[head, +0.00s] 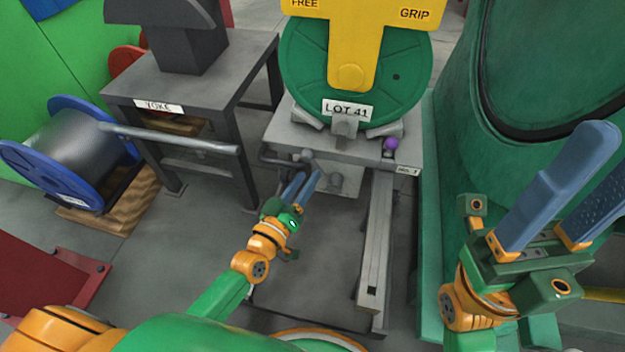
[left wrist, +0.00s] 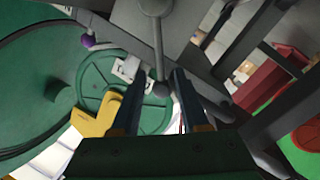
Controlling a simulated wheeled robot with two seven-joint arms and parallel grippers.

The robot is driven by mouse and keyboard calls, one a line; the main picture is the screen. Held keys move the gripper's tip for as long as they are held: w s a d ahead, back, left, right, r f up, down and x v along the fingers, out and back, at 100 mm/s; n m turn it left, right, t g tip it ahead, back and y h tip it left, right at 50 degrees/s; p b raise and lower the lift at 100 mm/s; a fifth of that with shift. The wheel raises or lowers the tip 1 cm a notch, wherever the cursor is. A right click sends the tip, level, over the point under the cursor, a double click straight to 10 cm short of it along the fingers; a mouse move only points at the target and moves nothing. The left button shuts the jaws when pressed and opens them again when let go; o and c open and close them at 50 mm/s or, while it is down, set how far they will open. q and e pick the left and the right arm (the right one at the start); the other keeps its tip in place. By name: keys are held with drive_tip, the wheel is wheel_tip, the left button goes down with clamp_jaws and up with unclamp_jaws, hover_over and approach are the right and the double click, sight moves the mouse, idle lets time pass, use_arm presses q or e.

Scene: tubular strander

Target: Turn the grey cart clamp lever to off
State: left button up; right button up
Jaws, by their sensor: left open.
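My left gripper (head: 307,178) is open just in front of the lever. No on or off marking is readable. My right gripper (head: 612,160) is open and empty at the right.
The green reel (head: 300,80) carries a LOT 41 tag and stands behind a yellow FREE/GRIP plate (head: 352,40). A purple knob (head: 390,144) is on the cart's right. A grey YOKE table (head: 230,75) and blue spool (head: 60,190) stand left. A green machine (head: 450,110) stands right.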

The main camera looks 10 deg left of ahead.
sight(315, 167)
use_arm(q)
drive_tip(key=b+x, duration=0.1)
drive_tip(key=x, duration=0.2)
drive_tip(key=shift+w+d, duration=0.1)
drive_tip(key=shift+w, duration=0.3)
clamp_jaws()
drive_tip(key=shift+f, duration=0.1)
idle(0.9)
